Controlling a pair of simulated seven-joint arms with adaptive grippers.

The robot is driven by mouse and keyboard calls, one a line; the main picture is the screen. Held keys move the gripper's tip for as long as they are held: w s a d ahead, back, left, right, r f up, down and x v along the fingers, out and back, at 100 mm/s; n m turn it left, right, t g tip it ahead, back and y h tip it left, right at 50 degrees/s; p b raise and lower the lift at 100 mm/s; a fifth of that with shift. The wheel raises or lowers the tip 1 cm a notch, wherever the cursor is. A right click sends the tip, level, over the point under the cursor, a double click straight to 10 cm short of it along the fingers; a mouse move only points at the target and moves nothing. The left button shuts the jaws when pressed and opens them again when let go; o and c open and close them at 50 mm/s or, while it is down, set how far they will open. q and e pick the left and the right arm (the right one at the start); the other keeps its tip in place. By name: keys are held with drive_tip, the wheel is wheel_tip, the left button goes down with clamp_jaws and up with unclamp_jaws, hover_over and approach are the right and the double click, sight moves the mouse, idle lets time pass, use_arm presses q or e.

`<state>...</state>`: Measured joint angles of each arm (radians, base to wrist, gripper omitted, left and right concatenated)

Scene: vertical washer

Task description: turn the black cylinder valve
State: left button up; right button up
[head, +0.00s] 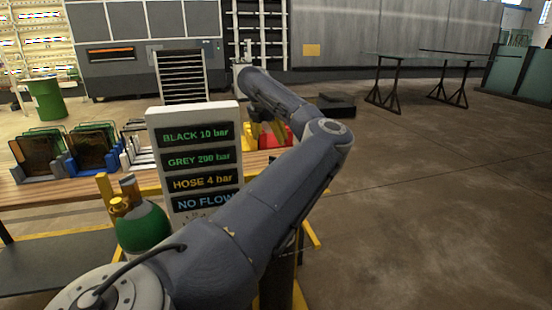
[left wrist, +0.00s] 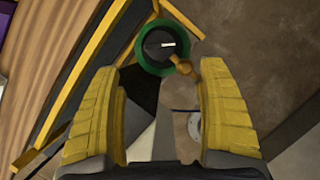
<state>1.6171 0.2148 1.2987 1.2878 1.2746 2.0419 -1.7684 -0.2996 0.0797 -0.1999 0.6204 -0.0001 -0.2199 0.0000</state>
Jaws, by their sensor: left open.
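My left gripper (left wrist: 160,82) is open and empty in the left wrist view, with a yellow finger on each side. A green cylinder with a grey top (head: 143,229) and brass valve stands left of my arm.
A white panel (head: 193,112) reads black 10 bar, grey 200 bar, hose 4 bar and no flow; my arm covers its lower right. A wooden bench (head: 45,189) with racks stands left. Yellow rails (left wrist: 85,75) run beside the valve.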

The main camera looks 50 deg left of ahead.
sight(275, 158)
use_arm(q)
drive_tip(key=x, duration=1.1)
drive_tip(key=shift+w+f, duration=0.1)
drive_tip(key=shift+f, duration=0.1)
drive_tip(key=shift+c, duration=0.3)
clamp_jaws()
